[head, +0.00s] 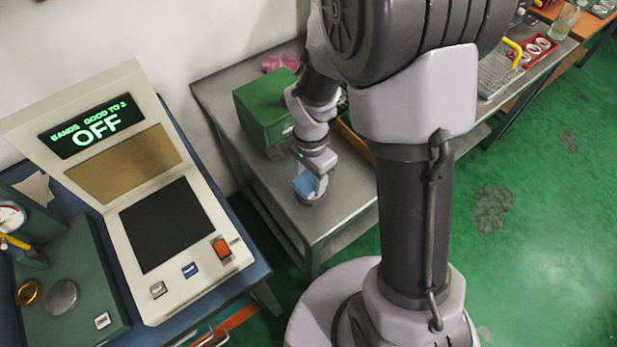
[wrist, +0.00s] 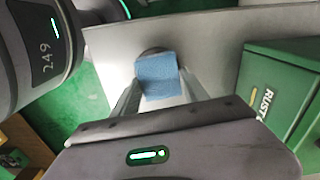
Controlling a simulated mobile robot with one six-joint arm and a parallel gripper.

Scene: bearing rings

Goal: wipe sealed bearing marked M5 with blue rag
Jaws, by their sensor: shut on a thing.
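My gripper (head: 321,184) is shut on the blue rag (head: 304,184), low over the grey metal table. The rag also shows between the two fingers in the wrist view (wrist: 157,77). A round grey bearing (head: 313,199) is under the rag, mostly hidden by it. Its dark edge shows just past the rag in the wrist view (wrist: 153,51). I cannot read any marking on it, and I cannot tell whether the rag is pressed against it.
A green box (head: 262,112) stands on the table (head: 345,203) close beside my gripper. A pink cloth (head: 281,62) lies behind it. A beige device (head: 150,190) with an "OFF" display stands at left on a blue bench. The table's front corner is clear.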

